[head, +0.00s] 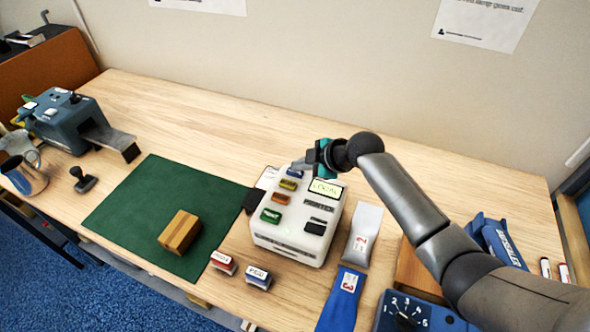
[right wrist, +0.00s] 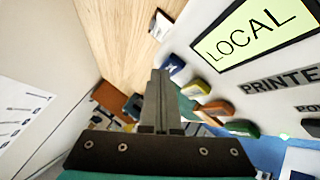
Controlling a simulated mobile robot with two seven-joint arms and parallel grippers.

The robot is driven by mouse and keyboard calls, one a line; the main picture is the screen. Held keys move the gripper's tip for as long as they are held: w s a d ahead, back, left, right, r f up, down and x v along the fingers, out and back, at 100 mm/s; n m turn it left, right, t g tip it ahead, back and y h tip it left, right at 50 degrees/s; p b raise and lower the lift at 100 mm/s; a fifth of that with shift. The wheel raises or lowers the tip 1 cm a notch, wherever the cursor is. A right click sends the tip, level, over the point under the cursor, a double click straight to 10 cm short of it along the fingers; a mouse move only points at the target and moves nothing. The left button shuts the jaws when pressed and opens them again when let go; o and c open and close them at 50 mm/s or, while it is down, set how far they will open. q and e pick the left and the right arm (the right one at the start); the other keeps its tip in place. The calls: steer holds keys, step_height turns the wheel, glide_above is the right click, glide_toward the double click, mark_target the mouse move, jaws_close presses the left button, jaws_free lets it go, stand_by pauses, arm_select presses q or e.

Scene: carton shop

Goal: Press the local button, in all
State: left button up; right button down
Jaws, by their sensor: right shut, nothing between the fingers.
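A white label printer (head: 288,240) stands on the table right of the green mat. Its lit display (head: 326,188) reads LOCAL, also in the right wrist view (right wrist: 255,32). A column of coloured buttons runs beside it: blue (head: 294,173), yellow (head: 288,185), orange (head: 281,198) and green (head: 270,215). I cannot read a button's label as local. My right gripper (head: 300,165) is shut and empty at the printer's back edge. In the right wrist view its fingertips (right wrist: 160,74) appear beside the blue button (right wrist: 173,66); contact cannot be told. My left gripper is out of view.
A small carton (head: 179,232) lies on the green mat (head: 130,215). A blue machine (head: 65,122) stands at far left. The table behind the mat is clear.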

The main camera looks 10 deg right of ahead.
mark_target(300, 173)
steer(key=shift+r+p, duration=0.75)
steer(key=shift+r, duration=0.1)
steer(key=shift+r, duration=0.1)
step_height(300, 173, up, 5)
steer(key=p, duration=0.4)
stand_by(0.7)
